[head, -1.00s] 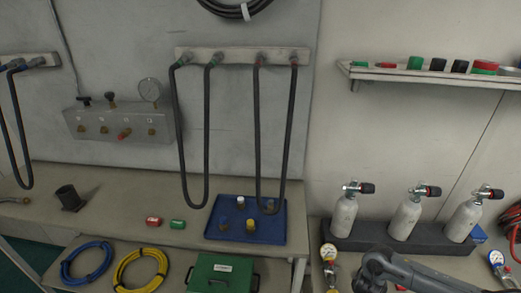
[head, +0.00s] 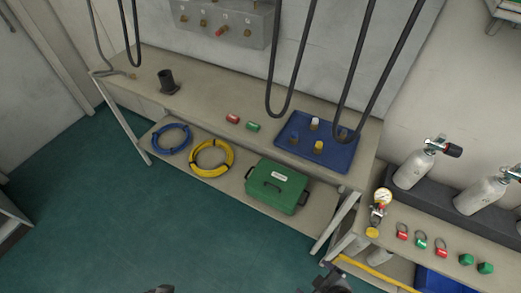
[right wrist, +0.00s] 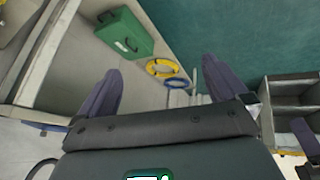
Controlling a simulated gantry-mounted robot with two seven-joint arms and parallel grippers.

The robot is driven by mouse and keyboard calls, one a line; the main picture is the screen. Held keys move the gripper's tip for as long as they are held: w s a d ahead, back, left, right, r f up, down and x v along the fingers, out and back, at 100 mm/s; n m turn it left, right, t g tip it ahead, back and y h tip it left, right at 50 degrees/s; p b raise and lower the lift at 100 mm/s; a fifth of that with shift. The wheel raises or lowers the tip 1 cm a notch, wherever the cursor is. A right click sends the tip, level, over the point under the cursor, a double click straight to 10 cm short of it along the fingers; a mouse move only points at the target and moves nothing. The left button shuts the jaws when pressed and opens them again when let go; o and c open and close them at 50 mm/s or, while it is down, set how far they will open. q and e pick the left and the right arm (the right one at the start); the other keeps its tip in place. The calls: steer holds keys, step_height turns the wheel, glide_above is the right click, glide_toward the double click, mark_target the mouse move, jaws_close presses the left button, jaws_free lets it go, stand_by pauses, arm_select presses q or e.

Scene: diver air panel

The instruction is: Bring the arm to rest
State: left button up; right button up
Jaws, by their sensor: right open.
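My right gripper (right wrist: 162,66) is open in the right wrist view. Its two dark fingers are spread well apart with nothing between them. It faces the teal floor and the lower shelf from a distance and touches nothing visible. In the head view a dark part of my right arm (head: 331,281) shows at the bottom edge, in front of the bench on the right. A small dark piece (head: 160,289) shows at the bottom edge further left; too little shows to identify it. My left gripper cannot be made out.
The bench (head: 215,92) holds a blue tray (head: 290,154) with fittings. Its lower shelf holds a green case (head: 278,186), a yellow hose coil (head: 227,157) and a blue coil (head: 187,136). Hoses hang above the tray. The floor (head: 100,210) is clear.

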steer(key=s+d+r+m+g+h, duration=0.2)
steer(key=s+d+r+m+g, duration=0.1)
steer(key=d+m, duration=0.35)
step_height(320, 180, up, 37)
steer(key=p, duration=3.8)
step_height(320, 180, down, 64)
steer(key=b, duration=6.3)
steer(key=shift+a+r+t, duration=0.25)
steer(key=shift+t, duration=0.05)
steer(key=shift+r, duration=0.1)
